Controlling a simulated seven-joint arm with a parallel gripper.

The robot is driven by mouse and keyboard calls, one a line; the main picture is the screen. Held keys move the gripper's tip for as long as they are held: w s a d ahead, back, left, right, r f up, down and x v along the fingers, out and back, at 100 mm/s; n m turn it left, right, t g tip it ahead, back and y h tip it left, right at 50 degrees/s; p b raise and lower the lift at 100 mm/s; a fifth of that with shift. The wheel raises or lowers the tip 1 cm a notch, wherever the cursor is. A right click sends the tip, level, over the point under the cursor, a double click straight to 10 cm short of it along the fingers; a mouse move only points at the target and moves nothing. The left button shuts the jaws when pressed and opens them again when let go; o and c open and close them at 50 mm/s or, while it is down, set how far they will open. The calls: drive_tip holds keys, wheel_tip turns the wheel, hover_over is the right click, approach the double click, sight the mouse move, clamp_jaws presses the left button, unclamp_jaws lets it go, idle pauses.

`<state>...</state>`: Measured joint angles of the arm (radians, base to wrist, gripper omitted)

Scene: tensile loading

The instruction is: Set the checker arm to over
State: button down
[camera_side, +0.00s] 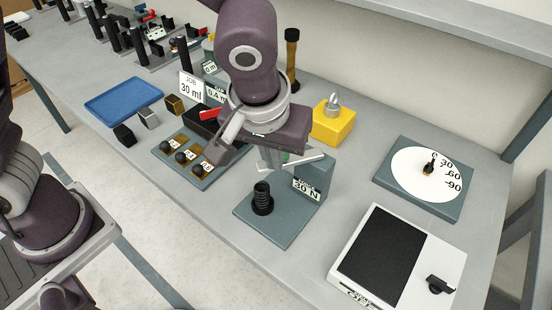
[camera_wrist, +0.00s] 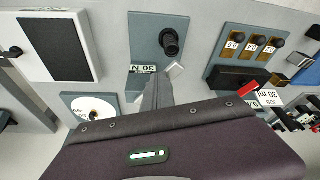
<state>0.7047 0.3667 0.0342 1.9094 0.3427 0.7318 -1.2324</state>
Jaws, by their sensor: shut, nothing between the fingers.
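The tester (camera_side: 280,226) has a grey-blue base with a black ribbed post (camera_side: 262,198) standing on it and a column (camera_side: 318,172) labelled "30 N" at its back. A pale arm (camera_side: 304,161) lies across the column's top; I take it for the checker arm. In the wrist view a pale end (camera_wrist: 176,69) shows beside the label, the rest hidden by my fingers. My gripper (camera_side: 272,158) is shut and empty, pointing down at the arm's left part. In the wrist view the gripper (camera_wrist: 157,80) is close to it; I cannot tell whether they touch.
A white-framed black pad (camera_side: 383,258) and a dial plate (camera_side: 463,205) stand to the right. A yellow block (camera_side: 333,125) is behind. A rack with several black knobs (camera_side: 200,180), a blue tray (camera_side: 124,97) and a "30 ml" card (camera_side: 191,87) are left.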

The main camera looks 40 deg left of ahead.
drive_tip(key=shift+w+a, duration=0.4)
drive_tip(key=shift+a, duration=0.15)
drive_tip(key=s+d+r, duration=0.2)
drive_tip(key=s+r, duration=0.5)
drive_tip(key=r, duration=0.3)
drive_tip(key=s+a+m, duration=0.1)
drive_tip(key=s+a, duration=0.2)
drive_tip(key=a, duration=0.3)
drive_tip(key=s+a+m+t, duration=0.1)
drive_tip(key=s+a, duration=0.2)
drive_tip(key=a, duration=0.3)
drive_tip(key=s+a+r+m+t+h, duration=0.1)
drive_tip(key=s+a, duration=0.2)
drive_tip(key=a, duration=0.4)
drive_tip(key=shift+m, duration=0.3)
